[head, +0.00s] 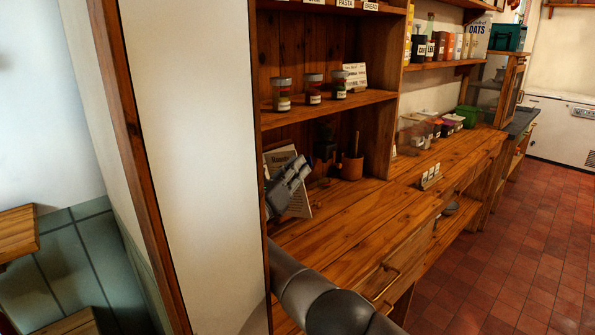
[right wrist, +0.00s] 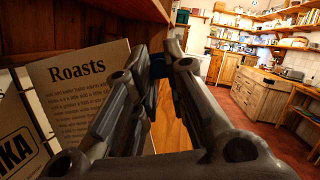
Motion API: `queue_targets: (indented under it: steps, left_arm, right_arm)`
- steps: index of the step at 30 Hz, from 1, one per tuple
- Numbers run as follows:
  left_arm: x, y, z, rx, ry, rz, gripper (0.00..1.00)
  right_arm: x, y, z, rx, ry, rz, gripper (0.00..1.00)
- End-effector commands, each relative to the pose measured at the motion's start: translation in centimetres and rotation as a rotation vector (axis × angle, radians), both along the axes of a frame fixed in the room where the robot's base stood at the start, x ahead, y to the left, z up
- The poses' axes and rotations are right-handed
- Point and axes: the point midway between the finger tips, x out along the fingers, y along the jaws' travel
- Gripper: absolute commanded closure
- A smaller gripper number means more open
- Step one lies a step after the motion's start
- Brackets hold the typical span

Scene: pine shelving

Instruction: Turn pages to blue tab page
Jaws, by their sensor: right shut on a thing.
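The recipe binder (head: 279,158) leans upright at the left end of the wooden counter, partly hidden by my right gripper (head: 298,170). In the right wrist view its page headed "Roasts" (right wrist: 85,88) faces me at the left, with binder rings along its left edge. My right gripper (right wrist: 160,66) is in front of the binder, just right of that page, with its fingers close together on a page seen nearly edge-on. A dark blue patch shows between the fingertips; I cannot tell whether it is the tab. My left gripper is not in view.
A wooden utensil pot (head: 352,167) stands right of the binder. Jars (head: 282,95) stand on the shelf above. A small card holder (head: 430,178) sits near the front edge of the counter (head: 345,225). The middle of the counter is clear.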

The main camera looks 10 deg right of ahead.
Motion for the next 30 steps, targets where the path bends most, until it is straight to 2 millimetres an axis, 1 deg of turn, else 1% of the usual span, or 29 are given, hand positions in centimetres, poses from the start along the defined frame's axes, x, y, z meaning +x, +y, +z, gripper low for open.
queue_targets:
  steps: [1, 2, 3, 8, 16, 20, 23, 26, 30]
  left_arm:
    - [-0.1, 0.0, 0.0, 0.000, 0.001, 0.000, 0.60]
    - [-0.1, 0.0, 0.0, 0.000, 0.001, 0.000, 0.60]
    - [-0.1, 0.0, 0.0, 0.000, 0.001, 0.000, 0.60]
    - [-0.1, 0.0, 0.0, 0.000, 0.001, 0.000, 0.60]
    - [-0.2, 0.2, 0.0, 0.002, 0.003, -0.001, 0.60]
    - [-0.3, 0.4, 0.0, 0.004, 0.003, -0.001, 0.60]
    - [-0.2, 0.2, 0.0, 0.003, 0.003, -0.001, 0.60]
    - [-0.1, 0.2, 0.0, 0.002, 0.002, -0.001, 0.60]
    - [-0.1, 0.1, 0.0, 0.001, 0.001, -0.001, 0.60]
  right_arm:
    - [0.1, 0.3, 0.7, -0.005, -0.011, 0.007, 1.00]
    - [0.1, 0.3, 0.7, -0.005, -0.011, 0.007, 1.00]
    - [0.1, 0.3, 0.7, -0.005, -0.011, 0.007, 0.84]
    - [0.0, 0.2, 0.5, -0.004, -0.008, 0.005, 0.64]
    - [0.0, 0.1, 0.2, -0.002, -0.003, 0.003, 0.63]
    - [0.0, 0.1, 0.5, -0.001, -0.004, 0.003, 0.63]
    - [0.0, 0.1, 1.5, 0.000, -0.006, 0.003, 0.63]
    - [0.0, 0.0, 2.9, 0.000, -0.007, 0.003, 0.63]
    - [0.0, 0.1, 5.9, 0.000, -0.009, 0.004, 0.63]
